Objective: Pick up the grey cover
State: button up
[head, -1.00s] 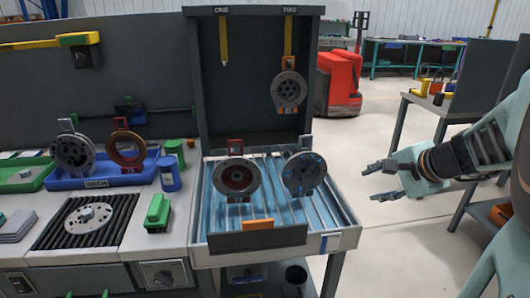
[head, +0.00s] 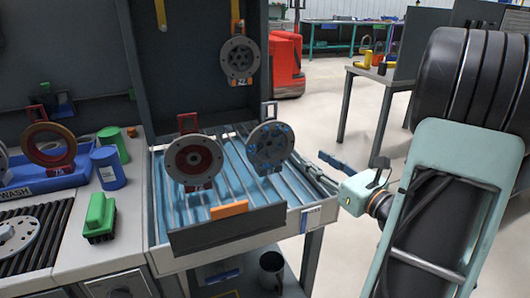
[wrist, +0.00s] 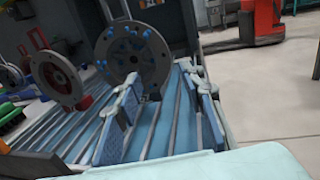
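The grey cover (head: 268,150) with blue spots around its face stands upright in a grey holder on the right of the ribbed blue tray. It also shows in the wrist view (wrist: 113,62), ahead and slightly left. My gripper (head: 308,165) is at the tray's right side, just right of the cover and apart from it. In the wrist view my gripper (wrist: 163,85) has its two fingers spread with nothing between them. The left finger overlaps the cover's lower edge in that picture.
A red-centred grey disc (head: 194,160) stands in a red holder left of the cover. The tray's dark front lip (head: 225,231) carries an orange block. A green brush (head: 99,215) and blue cup (head: 107,167) sit left. Open floor lies right.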

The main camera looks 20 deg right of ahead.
aim_at(290, 142)
jog(key=b+x, duration=0.2)
jog(key=x, duration=0.8)
jog(key=shift+d+f, duration=0.1)
grip_shut()
